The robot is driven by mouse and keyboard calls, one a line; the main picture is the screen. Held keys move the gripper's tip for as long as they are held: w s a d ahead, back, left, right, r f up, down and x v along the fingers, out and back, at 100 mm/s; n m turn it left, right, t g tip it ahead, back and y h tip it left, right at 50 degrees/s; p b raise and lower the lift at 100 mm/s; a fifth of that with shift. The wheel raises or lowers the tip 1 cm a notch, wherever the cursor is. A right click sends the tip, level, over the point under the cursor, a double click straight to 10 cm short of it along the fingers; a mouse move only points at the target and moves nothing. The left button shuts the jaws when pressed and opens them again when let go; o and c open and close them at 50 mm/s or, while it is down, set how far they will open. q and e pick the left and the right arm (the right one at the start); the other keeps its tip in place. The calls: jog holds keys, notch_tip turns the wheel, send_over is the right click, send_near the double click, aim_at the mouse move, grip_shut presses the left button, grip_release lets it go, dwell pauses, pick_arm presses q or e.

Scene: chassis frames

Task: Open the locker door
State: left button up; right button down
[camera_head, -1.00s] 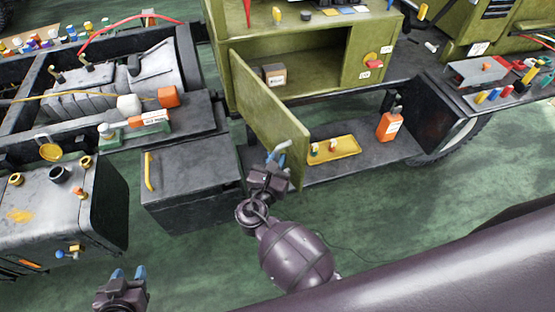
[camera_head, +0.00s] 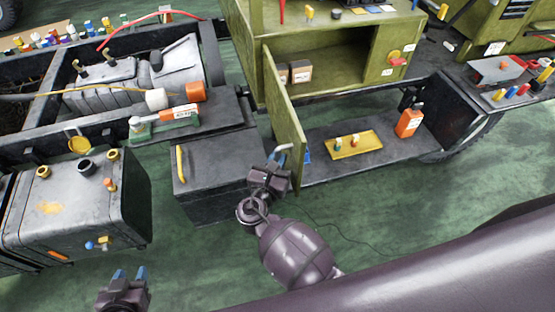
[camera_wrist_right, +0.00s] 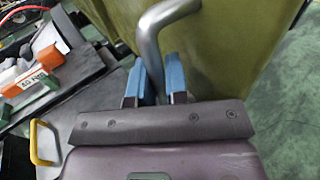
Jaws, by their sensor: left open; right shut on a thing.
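A bent silver handle (camera_wrist_right: 148,40) sits on the door and also shows in the head view (camera_head: 285,148). My right gripper (camera_wrist_right: 160,80) is shut on the handle, its blue fingertips on either side of the bar; it is at the door's lower edge in the head view (camera_head: 277,162). My left gripper (camera_head: 130,274) is open and empty at the lower left, far from the door.
A black box with a yellow handle (camera_head: 215,172) stands left of the door. A yellow tray (camera_head: 355,145) and an orange container (camera_head: 409,122) sit on the low shelf below the locker. A grey tank (camera_head: 75,200) stands at left. Green floor is clear in front.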

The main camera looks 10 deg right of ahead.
jog(key=shift+a, duration=0.45)
jog(key=c, duration=1.2)
grip_release()
jog(key=shift+o, duration=0.2)
